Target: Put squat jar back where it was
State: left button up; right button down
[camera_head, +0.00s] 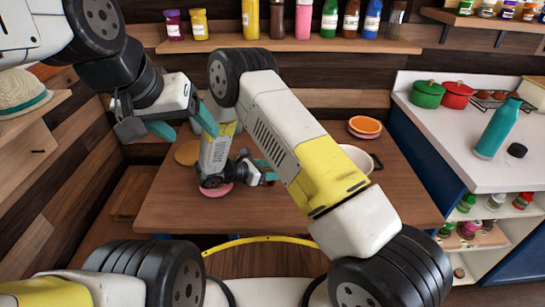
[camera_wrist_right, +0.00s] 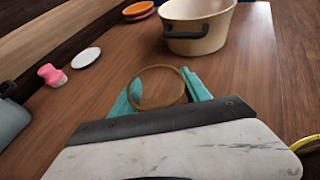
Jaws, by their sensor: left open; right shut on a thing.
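The squat jar (camera_wrist_right: 158,90) shows in the right wrist view as a round, brownish, see-through shape with a tan rim. It sits between the teal fingers of my right gripper (camera_wrist_right: 160,84), which is shut on it. The wooden table (camera_wrist_right: 105,90) lies beneath; I cannot tell whether the jar touches it. In the head view my right gripper (camera_head: 266,171) is low over the table, partly behind my arm, and the jar is hidden there. My left gripper (camera_head: 180,122) is open and empty, raised at the table's left side.
A cream pot (camera_wrist_right: 198,28) with dark handles stands beyond the jar. A white disc (camera_wrist_right: 86,57), a pink item (camera_wrist_right: 51,75) and orange dishes (camera_head: 364,125) are on the table. Bottles and jars line the back shelf (camera_head: 290,46). A counter (camera_head: 430,125) stands right.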

jog(key=shift+f, duration=1.7)
jog(key=shift+f, duration=0.1)
jog(key=c, duration=0.5)
grip_release()
jog(key=shift+s, duration=0.1)
